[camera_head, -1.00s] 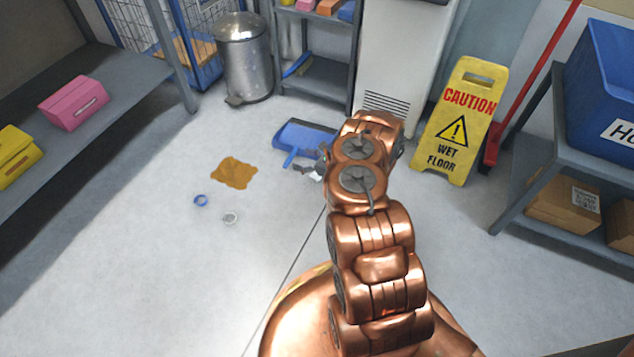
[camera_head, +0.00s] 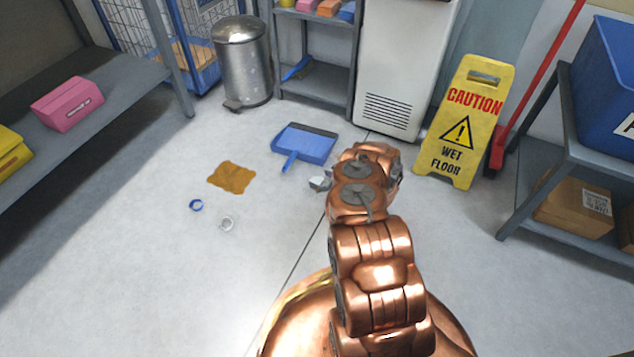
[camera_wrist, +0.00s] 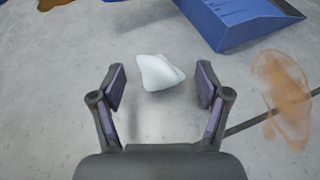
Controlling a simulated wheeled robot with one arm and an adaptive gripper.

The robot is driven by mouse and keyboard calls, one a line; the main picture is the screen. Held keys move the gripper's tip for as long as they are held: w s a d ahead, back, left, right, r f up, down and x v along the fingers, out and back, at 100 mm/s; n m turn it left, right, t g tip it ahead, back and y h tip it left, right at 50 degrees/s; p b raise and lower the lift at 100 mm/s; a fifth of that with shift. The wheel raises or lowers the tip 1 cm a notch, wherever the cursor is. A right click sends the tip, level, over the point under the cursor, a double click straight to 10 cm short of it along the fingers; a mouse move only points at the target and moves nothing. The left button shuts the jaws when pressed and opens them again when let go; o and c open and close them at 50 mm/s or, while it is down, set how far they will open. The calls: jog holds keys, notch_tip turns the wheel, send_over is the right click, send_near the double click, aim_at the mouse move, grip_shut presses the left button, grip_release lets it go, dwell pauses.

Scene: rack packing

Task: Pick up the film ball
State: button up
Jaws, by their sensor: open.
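The film ball (camera_wrist: 160,73) is a small whitish crumpled lump on the grey floor. In the wrist view it lies ahead of my open gripper (camera_wrist: 161,88), centred between the two fingers and slightly beyond their tips. No contact shows. In the head view the film ball (camera_head: 319,183) shows just left of my copper arm, below the blue dustpan. The fingers are hidden behind my arm in the head view.
The blue dustpan (camera_head: 305,143) lies close behind the ball. A brown stain (camera_head: 232,178), a blue ring (camera_head: 196,205) and a clear ring (camera_head: 227,223) are on the floor to the left. A yellow wet-floor sign (camera_head: 463,125) stands at right.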

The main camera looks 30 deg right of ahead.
jog(key=b+x, duration=0.1)
jog(key=x, duration=0.1)
jog(key=shift+w+a+f, duration=0.1)
jog(key=shift+w+f, duration=0.05)
jog(key=shift+f, duration=0.1)
jog(key=shift+w, duration=0.25)
jog(key=shift+c, duration=0.5)
jog(key=c, duration=0.7)
